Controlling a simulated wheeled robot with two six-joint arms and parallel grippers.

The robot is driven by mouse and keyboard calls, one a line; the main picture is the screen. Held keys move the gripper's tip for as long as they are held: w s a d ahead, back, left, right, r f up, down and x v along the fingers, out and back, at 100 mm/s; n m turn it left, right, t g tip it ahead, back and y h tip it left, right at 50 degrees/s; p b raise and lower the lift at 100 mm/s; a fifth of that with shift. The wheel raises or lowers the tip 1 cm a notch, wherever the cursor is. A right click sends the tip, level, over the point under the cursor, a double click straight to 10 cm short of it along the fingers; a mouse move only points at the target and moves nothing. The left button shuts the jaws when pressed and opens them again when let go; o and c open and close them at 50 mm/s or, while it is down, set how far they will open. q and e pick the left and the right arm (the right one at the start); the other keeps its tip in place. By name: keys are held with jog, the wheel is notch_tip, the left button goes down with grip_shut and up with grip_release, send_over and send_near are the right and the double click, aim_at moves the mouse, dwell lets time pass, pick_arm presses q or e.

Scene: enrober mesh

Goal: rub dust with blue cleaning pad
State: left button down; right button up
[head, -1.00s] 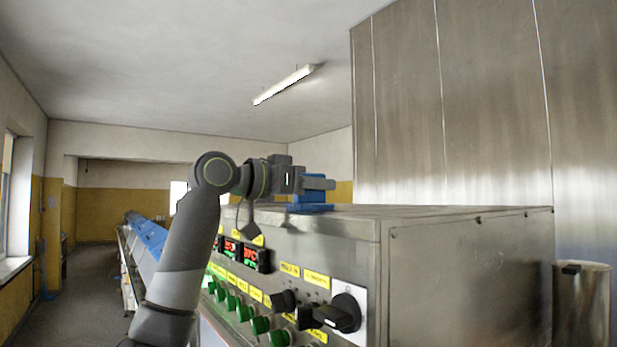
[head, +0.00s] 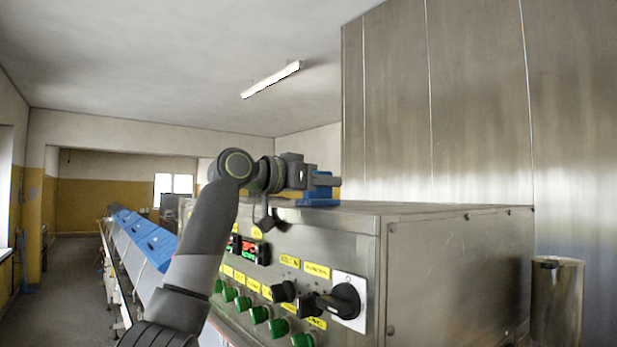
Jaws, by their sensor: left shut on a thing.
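The blue cleaning pad (head: 318,202) is at the top of the steel control cabinet (head: 400,209), near its far left part. Its base looks level with the cabinet top, but I cannot tell whether it touches. My left gripper (head: 328,182) is shut on the pad's upright blue part, with the arm coming in from the lower left. The fingers hide part of the pad. I cannot make out any dust on the cabinet top. My right gripper is not in view.
A tall steel wall panel (head: 480,100) rises behind. A steel bin (head: 556,300) stands at right. A blue-covered conveyor (head: 140,238) runs off to the left.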

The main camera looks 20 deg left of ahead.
pick_arm(q)
jog(key=shift+s+a+r, duration=0.1)
jog(key=shift+r, duration=0.5)
jog(key=shift+s+a+r, duration=0.1)
jog(key=shift+r, duration=0.8)
jog(key=shift+a, duration=0.35)
jog(key=shift+w+a+f+b, duration=0.1)
jog(key=shift+a+f+b, duration=0.15)
jog(key=shift+a+b, duration=0.05)
jog(key=shift+w+f+b, duration=0.25)
jog(key=shift+f+b, duration=0.05)
jog(key=shift+b, duration=0.2)
jog(key=shift+a, duration=0.15)
